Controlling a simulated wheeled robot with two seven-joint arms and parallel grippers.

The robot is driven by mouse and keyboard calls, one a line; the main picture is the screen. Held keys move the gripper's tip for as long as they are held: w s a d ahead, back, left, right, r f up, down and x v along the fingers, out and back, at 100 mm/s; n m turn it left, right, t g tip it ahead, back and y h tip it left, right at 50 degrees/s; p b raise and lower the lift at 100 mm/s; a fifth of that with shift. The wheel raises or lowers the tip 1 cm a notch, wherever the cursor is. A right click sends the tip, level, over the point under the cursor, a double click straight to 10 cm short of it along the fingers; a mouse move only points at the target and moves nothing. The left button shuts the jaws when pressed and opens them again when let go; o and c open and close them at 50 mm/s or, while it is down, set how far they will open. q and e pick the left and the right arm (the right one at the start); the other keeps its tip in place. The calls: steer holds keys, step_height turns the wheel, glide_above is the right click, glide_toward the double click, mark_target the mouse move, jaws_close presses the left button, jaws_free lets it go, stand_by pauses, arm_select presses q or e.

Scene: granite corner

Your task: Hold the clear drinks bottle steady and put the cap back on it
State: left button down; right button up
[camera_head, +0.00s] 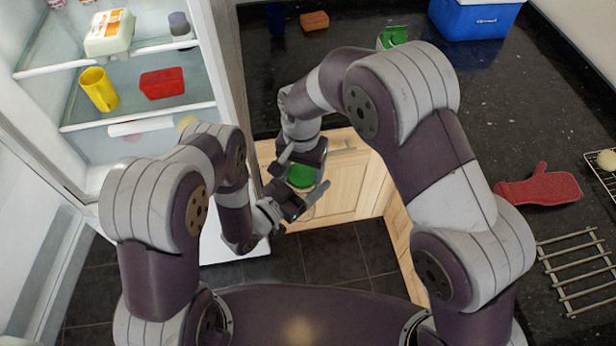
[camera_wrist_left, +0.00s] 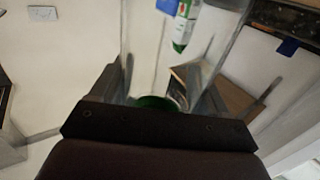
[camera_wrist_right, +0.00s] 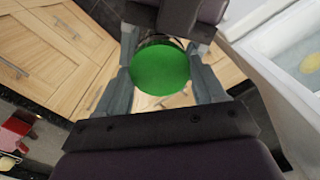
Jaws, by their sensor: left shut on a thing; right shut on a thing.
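The green cap (camera_head: 300,176) is a round disc between my two grippers in the head view. In the right wrist view the cap (camera_wrist_right: 160,68) fills the space between the fingers, and my right gripper (camera_head: 301,168) is shut on it. My left gripper (camera_head: 300,198) is just below and close to the right one, shut on what appears to be the clear bottle. The bottle is see-through and hard to make out; the grippers hide most of it. A green edge (camera_wrist_left: 157,103) shows low between the left fingers. I cannot tell whether cap and bottle touch.
An open fridge (camera_head: 140,52) with a yellow cup (camera_head: 98,89) and red container (camera_head: 162,83) is at left. Wooden cabinets (camera_head: 345,185) stand behind the grippers. The dark counter at right holds a red mitt (camera_head: 540,188), a metal rack (camera_head: 575,270) and a blue cooler (camera_head: 475,20).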

steer(key=o, duration=1.2)
steer(key=shift+c, duration=0.2)
steer(key=shift+r, duration=2.3)
steer(key=shift+c, duration=0.3)
steer(key=shift+r, duration=0.3)
step_height(320, 180, up, 3)
steer(key=shift+f+n, duration=0.1)
steer(key=shift+n, duration=0.8)
